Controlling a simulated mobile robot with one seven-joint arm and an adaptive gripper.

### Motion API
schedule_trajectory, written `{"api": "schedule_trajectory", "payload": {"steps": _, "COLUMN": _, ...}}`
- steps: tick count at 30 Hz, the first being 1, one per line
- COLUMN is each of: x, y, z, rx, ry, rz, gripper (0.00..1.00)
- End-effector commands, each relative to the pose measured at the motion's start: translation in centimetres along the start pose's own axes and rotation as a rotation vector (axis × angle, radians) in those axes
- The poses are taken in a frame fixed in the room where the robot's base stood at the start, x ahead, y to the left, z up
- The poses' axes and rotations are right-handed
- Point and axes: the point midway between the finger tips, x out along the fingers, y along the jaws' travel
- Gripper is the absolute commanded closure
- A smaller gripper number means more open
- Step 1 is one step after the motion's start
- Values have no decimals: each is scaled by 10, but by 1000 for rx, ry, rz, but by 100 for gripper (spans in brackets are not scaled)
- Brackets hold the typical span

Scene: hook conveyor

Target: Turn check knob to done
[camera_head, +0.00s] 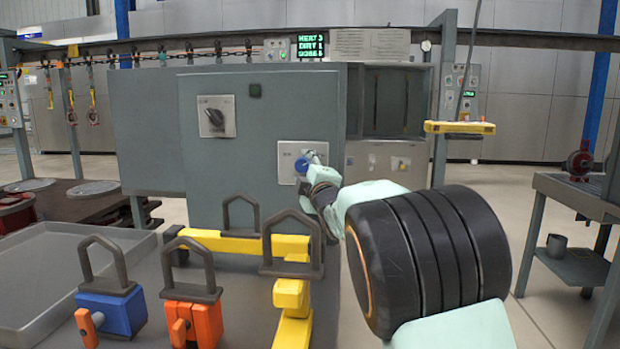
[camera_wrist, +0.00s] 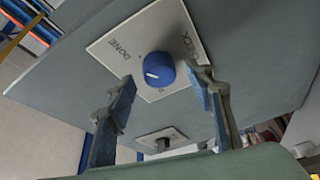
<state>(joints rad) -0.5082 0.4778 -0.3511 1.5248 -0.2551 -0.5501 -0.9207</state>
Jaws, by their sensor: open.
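The check knob (camera_wrist: 158,71) is a round blue knob with a short white mark, on a pale square plate (camera_wrist: 122,46) lettered DONE and CHECK. My gripper (camera_wrist: 163,78) is open, with one finger on each side of the knob in the wrist view. I see gaps between the fingers and the knob; contact is not clear. In the head view my gripper (camera_head: 314,158) is right at the plate.
A black knob on another plate (camera_head: 228,102) is higher up, left, on the same cabinet (camera_head: 265,121). In front stand a grey tray (camera_head: 30,285), blue (camera_head: 122,312) and orange (camera_head: 206,322) blocks with hooks, and yellow pieces (camera_head: 290,245). A workbench (camera_head: 580,196) is at right.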

Motion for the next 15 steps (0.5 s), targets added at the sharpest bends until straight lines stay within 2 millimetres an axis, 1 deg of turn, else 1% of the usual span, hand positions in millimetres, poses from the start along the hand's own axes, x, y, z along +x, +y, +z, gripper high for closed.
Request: {"api": "schedule_trajectory", "payload": {"steps": 15, "x": -83, "y": 0, "z": -1, "rx": 3, "ry": 1, "rz": 1, "gripper": 52}}
